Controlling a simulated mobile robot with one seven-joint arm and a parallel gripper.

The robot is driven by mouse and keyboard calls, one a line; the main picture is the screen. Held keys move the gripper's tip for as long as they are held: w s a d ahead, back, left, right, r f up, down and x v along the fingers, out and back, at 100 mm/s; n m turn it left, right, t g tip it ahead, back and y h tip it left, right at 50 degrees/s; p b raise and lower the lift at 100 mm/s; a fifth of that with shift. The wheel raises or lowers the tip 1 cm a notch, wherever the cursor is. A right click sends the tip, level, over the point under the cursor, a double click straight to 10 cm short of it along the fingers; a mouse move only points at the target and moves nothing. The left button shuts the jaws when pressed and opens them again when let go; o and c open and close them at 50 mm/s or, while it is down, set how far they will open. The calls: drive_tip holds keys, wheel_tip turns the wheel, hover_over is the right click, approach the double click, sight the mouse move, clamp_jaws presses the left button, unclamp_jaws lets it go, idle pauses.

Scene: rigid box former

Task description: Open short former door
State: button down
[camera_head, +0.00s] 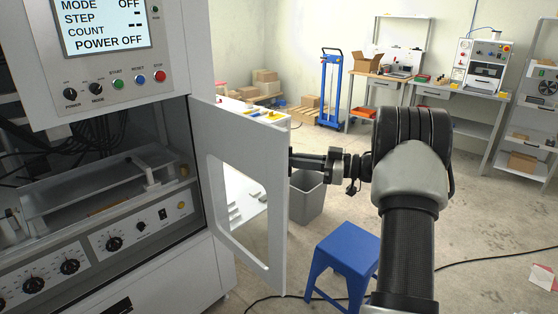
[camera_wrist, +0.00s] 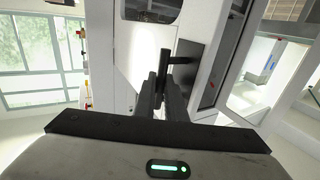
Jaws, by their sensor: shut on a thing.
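The former's short door (camera_head: 270,165) is a white panel with a large cut-out window. In the head view it stands swung out from the left-hand machine (camera_head: 120,95), and the machine's inside shows. My gripper (camera_head: 297,160) is at the door's outer face, near its free edge. In the wrist view, my gripper (camera_wrist: 160,88) is shut on the black door handle (camera_wrist: 180,58). The door hides the handle and the fingertips in the head view.
A blue stool (camera_head: 347,250) stands on the floor below my arm, with a grey bin (camera_head: 306,198) behind it. A cable crosses the floor. Workbenches and a blue trolley (camera_head: 330,88) stand at the back. Open floor lies to the right.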

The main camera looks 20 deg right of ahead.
drive_tip(key=shift+w+d+r+n+g+y+p, duration=0.15)
drive_tip(key=shift+w+d+n+g+y+p, duration=0.25)
drive_tip(key=shift+w+d, duration=0.65)
drive_tip(key=shift+s, duration=0.1)
drive_tip(key=c, duration=2.1)
unclamp_jaws()
drive_tip(key=shift+d, duration=0.1)
drive_tip(key=v, duration=1.7)
drive_tip(key=shift+d+r, duration=0.15)
